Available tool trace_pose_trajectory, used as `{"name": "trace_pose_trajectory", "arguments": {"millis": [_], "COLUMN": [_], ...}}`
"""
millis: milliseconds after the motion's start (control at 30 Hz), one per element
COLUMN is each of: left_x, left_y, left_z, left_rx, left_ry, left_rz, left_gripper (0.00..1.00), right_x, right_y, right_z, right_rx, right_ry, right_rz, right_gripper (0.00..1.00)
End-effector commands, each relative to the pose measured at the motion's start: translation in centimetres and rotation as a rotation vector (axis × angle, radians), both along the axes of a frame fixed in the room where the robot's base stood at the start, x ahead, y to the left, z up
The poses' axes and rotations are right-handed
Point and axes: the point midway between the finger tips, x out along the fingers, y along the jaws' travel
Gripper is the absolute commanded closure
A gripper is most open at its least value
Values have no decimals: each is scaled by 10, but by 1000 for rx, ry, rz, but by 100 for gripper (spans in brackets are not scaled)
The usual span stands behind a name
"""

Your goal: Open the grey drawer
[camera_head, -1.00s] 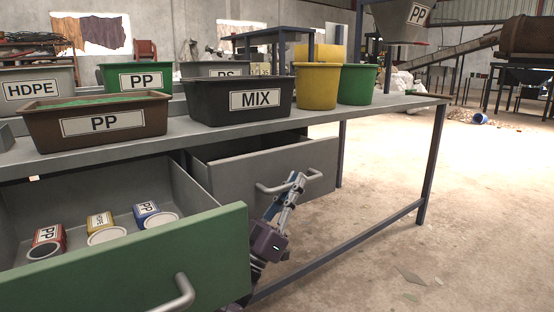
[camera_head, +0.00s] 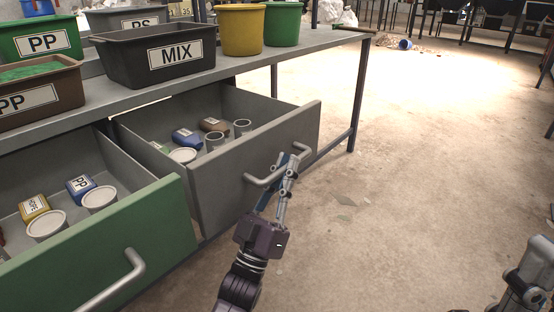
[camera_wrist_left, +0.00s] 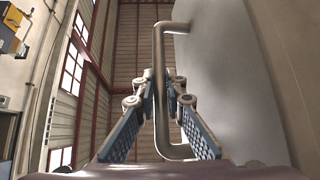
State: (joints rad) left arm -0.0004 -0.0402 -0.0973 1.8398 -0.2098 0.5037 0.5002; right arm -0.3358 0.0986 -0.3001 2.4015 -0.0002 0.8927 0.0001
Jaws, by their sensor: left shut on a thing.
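The grey drawer (camera_head: 225,190) under the table is pulled well out, and its inside shows. In it lie a blue container, a brown container and several pale round cups. Its bar handle (camera_head: 258,182) is on the front panel and also shows in the left wrist view (camera_wrist_left: 161,60). My left gripper (camera_head: 285,170) is shut on this handle, with a finger on each side of the bar in the left wrist view (camera_wrist_left: 161,90). My right gripper (camera_head: 533,280) shows partly at the lower right edge, away from the drawer; its fingertips cannot be made out.
A green-fronted drawer (camera_head: 100,250) stands open on the left, with labelled containers inside. On the table (camera_head: 225,68) are a black MIX bin (camera_head: 120,55), a brown PP bin (camera_head: 45,105), a yellow bucket (camera_head: 241,32) and a green bucket (camera_head: 282,25).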

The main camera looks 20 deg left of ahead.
Motion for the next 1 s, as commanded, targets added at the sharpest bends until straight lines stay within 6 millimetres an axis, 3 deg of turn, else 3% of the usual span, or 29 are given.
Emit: {"name": "trace_pose_trajectory", "arguments": {"millis": [367, 400, 533, 833, 1000], "left_x": [0, 0, 0, -1, -14], "left_y": [-1, -1, -1, -1, 2], "left_z": [-2, -2, -2, -2, -16], "left_rx": [0, -1, 1, 1, 1], "left_ry": [2, 2, 2, 2, 5], "left_rz": [0, 0, 0, 0, -1], "left_gripper": [100, 85, 71, 71, 71], "right_x": [0, 0, 0, 1, 0], "right_y": [0, 0, 0, 0, 0], "right_z": [0, 0, 0, -1, -1], "right_rx": [0, 0, 0, 0, 0], "right_ry": [1, 1, 1, 4, 3], "right_rz": [1, 1, 1, -1, 0], "right_gripper": [71, 71, 71, 71, 71]}}
